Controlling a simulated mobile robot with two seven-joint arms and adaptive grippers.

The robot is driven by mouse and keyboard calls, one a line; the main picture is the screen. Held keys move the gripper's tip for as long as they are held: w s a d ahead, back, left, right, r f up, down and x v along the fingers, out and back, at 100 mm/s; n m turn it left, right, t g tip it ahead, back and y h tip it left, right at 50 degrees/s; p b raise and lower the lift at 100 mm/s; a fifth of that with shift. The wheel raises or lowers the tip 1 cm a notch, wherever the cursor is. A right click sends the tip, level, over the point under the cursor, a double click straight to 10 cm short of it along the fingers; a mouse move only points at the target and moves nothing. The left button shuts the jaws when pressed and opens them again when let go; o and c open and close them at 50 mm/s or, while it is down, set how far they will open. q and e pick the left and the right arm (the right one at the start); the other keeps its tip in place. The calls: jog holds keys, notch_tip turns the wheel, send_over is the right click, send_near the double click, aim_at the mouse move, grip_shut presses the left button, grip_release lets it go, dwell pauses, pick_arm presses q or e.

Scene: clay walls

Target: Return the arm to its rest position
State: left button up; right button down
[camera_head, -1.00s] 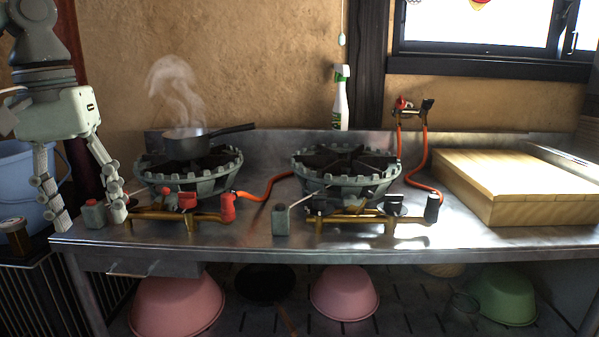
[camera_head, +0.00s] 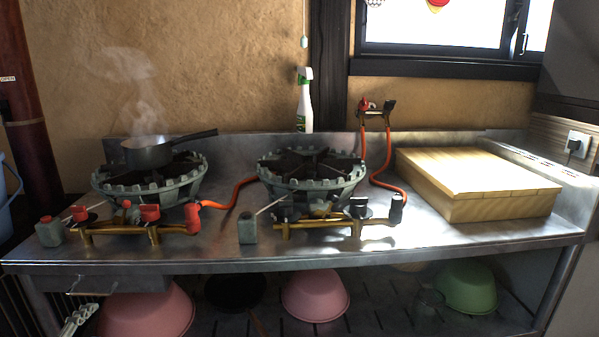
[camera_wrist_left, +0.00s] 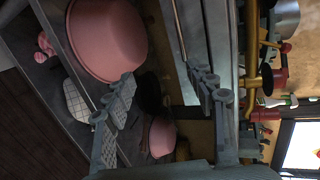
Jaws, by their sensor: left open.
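My left gripper (camera_wrist_left: 165,97) is open and empty in the left wrist view, its two jointed fingers spread apart. It is low in front of the metal counter, near the pink bowls on the lower shelf. In the head view only a small part of a finger (camera_head: 78,320) shows at the bottom left, below the counter's front edge; the rest of the arm is out of frame. My right gripper is in neither view.
The metal counter (camera_head: 400,252) bears a left burner with a steaming pot (camera_head: 147,152), a right burner (camera_head: 311,172), a spray bottle (camera_head: 304,105) and a wooden box (camera_head: 478,180). Below are a large pink bowl (camera_head: 150,310), a smaller pink bowl (camera_head: 315,295) and a green bowl (camera_head: 467,288).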

pick_arm(q)
jog(key=s+d+f+n+g, duration=0.3)
jog(key=s+f+n, duration=0.25)
jog(key=f, duration=0.25)
jog(key=s+d+f+n+g, duration=0.35)
jog(key=s+f, duration=0.25)
jog(key=f, duration=0.2)
jog(key=s+d+f+n+g+h, duration=0.1)
jog(key=s+d+f+n+g, duration=0.3)
jog(key=s+d, duration=0.6)
notch_tip(320, 180, down, 2)
jog(key=shift+d+f+n+g+h+p, duration=0.15)
jog(key=shift+d+n+g+h+p, duration=0.2)
jog(key=shift+n, duration=0.65)
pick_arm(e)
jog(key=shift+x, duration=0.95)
pick_arm(q)
jog(key=shift+a, duration=0.1)
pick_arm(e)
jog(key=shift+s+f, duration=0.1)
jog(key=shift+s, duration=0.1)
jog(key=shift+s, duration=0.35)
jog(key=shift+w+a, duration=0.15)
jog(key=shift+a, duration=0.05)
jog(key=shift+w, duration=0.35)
